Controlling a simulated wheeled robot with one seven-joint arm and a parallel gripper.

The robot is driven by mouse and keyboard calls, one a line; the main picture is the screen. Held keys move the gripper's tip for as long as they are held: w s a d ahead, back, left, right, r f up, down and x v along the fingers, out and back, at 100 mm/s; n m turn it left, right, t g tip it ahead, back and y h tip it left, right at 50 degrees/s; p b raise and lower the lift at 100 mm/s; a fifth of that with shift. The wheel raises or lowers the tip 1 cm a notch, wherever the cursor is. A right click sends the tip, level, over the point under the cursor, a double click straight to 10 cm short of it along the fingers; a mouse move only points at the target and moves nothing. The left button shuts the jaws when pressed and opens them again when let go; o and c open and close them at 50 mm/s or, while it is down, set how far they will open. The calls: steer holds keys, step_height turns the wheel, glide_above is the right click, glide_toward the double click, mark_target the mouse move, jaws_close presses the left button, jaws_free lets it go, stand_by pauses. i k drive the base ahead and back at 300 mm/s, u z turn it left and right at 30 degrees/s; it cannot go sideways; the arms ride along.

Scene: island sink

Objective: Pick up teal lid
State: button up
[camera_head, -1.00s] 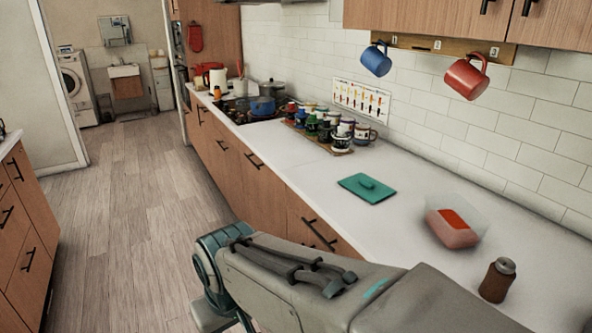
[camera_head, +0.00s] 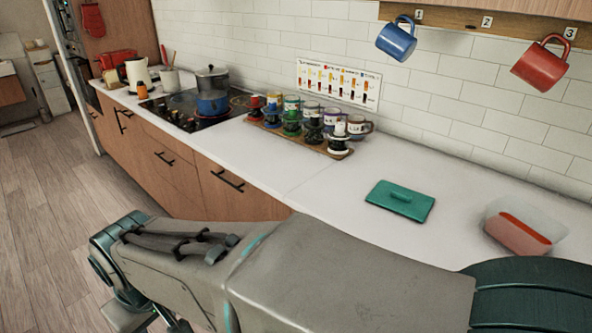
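The teal lid (camera_head: 400,201) lies flat on the white countertop, right of centre in the head view. It is a rectangle with a raised handle bar on top. Nothing covers it. My arm crosses the lower part of the view, in front of the counter and short of the lid. The end of the arm at the lower left is only partly in view, and no fingertips can be made out there. Nothing is seen touching the lid.
A clear container with red contents (camera_head: 520,234) stands right of the lid. A wooden tray (camera_head: 262,125) with several mugs and drippers stands behind left. A blue mug (camera_head: 396,40) and a red mug (camera_head: 541,64) hang above. The counter around the lid is clear.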

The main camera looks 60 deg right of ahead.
mark_target(412, 204)
steer(key=i, duration=0.6)
steer(key=z, duration=3.25)
steer(key=i, duration=0.5)
steer(key=z, duration=0.05)
